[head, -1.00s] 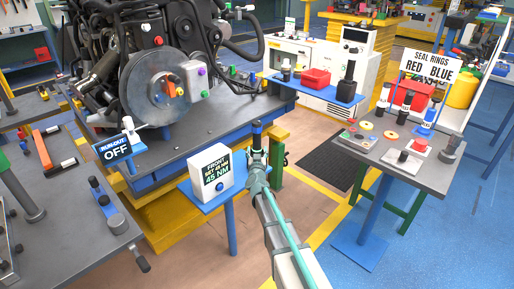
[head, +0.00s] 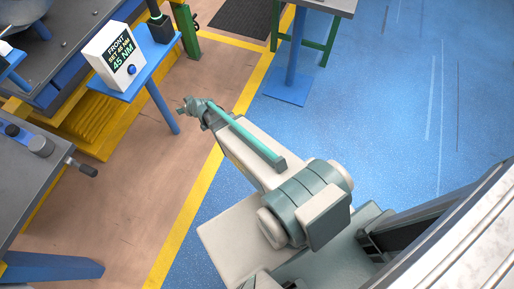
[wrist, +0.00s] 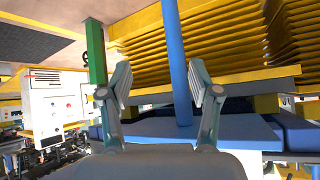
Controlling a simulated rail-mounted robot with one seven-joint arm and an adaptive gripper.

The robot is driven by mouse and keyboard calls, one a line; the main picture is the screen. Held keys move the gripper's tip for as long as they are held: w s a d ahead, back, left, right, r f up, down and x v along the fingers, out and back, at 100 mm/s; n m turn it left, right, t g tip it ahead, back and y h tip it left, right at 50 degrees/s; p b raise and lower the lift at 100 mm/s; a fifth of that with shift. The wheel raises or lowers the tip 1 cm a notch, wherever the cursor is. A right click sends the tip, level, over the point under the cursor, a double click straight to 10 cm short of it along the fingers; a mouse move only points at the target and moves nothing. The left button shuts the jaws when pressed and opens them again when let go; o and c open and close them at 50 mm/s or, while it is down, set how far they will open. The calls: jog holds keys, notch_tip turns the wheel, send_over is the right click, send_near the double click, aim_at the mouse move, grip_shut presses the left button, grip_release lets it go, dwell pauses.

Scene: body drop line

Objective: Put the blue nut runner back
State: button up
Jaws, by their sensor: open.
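A dark upright tool (head: 161,28) stands on the small blue stand (head: 148,62), beside the white box marked "FRONT SET 45 NM" (head: 114,56). Its top is cut off in the head view; the earlier frame shows a blue band on it, so it looks like the blue nut runner. My gripper (head: 185,106) is below and in front of the stand, clear of the tool. In the wrist view my gripper (wrist: 160,75) has its two fingers wide apart with nothing between them. The stand's blue post (wrist: 176,60) shows behind the gap. The tool is not identifiable there.
Yellow bellows of a lift (head: 60,125) are left of the stand post. A grey bench (head: 25,175) is at the left. A table on a blue leg (head: 294,60) is at the top right. Open floor (head: 400,110) lies to the right.

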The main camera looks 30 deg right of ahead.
jog(key=s+d+f+g, duration=0.1)
jog(key=s+f+g, duration=0.35)
jog(key=s, duration=0.75)
jog(key=s+d+f+g+h, duration=0.1)
jog(key=s+f+g, duration=0.3)
jog(key=s, duration=0.7)
jog(key=s+d+f+g, duration=0.25)
jog(key=s+f, duration=0.25)
jog(key=s, duration=0.7)
jog(key=s+d+r+g+p, duration=0.1)
jog(key=s+g, duration=0.1)
jog(key=s, duration=0.4)
jog(key=s+d+r+m+g+h+p, duration=0.1)
jog(key=s+r+g, duration=0.1)
jog(key=s, duration=0.4)
jog(key=shift+s+r+g, duration=0.2)
jog(key=shift+s+g, duration=0.05)
jog(key=shift+g, duration=0.15)
